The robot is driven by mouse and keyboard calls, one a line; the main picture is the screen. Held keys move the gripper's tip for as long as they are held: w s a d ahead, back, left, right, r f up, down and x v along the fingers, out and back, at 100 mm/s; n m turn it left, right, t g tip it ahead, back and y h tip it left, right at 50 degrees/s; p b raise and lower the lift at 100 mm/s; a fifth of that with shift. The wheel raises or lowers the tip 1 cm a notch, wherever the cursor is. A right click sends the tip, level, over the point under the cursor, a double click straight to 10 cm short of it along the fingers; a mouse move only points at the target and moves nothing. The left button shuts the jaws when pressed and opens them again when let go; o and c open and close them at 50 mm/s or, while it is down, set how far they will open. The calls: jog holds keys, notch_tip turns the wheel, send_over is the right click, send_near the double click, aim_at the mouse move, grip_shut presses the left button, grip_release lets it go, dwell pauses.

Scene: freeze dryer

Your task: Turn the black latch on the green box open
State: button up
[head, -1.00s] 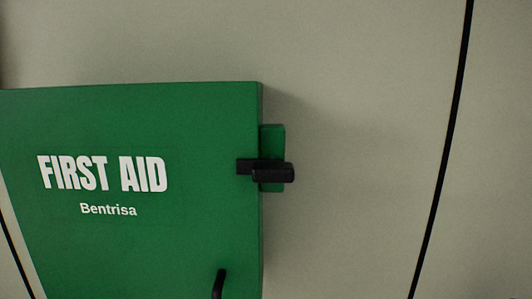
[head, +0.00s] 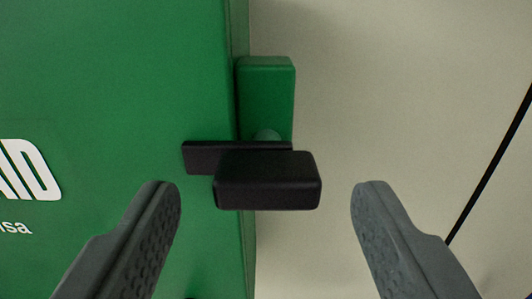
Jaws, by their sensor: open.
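The green box (head: 110,90) is fixed to the wall, with part of its white lettering showing at the left edge. The black latch (head: 268,181) lies horizontally across the gap between the door's right edge and a green block (head: 266,92) beside it. Its thick knob points toward me. My gripper (head: 265,190) is open, with one finger to the left of the knob and one to the right. Neither finger appears to touch the latch. The lower part of the green block is hidden behind the latch.
The pale wall (head: 400,90) to the right of the box is flat and clear. A thin dark line (head: 492,168) runs down it at the far right. The door surface left of the latch is flat.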

jog(key=shift+w, duration=0.7)
jog(key=c, duration=1)
